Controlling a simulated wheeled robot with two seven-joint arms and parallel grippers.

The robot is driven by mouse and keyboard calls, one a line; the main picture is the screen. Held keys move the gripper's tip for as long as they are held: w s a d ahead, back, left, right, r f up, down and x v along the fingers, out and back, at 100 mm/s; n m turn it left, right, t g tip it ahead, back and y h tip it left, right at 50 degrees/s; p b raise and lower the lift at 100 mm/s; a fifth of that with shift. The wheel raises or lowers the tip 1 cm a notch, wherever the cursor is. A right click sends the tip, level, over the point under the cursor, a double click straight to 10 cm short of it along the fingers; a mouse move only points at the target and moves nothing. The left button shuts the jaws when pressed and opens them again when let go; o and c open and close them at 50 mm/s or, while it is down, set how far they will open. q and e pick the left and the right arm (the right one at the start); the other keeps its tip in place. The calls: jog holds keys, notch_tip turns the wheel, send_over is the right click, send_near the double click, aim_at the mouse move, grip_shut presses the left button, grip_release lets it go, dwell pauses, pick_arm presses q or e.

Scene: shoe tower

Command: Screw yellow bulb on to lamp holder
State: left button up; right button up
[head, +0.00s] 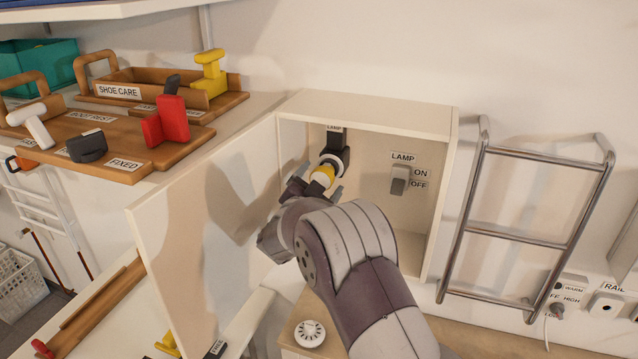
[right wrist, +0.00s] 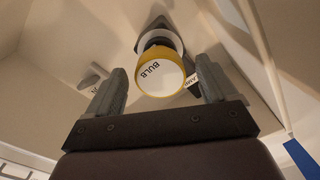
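The yellow bulb (head: 322,176) is inside the open wall cabinet, at the lower end of the black lamp holder (head: 330,146). In the right wrist view the bulb (right wrist: 160,76) shows its pale face, marked BULB, with a white ring and dark holder part behind it. It looks in line with the holder; I cannot tell whether it is threaded in. My right gripper (head: 317,188) is in front of the bulb. Its fingers (right wrist: 158,88) are open on both sides of it, with visible gaps. My left gripper is not in view.
The cabinet door (head: 185,260) stands open on the left. A lamp switch (head: 399,180) with ON and OFF labels is on the cabinet's back wall. A metal ladder rack (head: 520,235) is to the right. A wooden shoe shelf (head: 95,140) is at the left.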

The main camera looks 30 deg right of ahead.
jog(key=b+v, duration=0.5)
jog(key=v, duration=0.7)
jog(key=shift+s+a, duration=0.25)
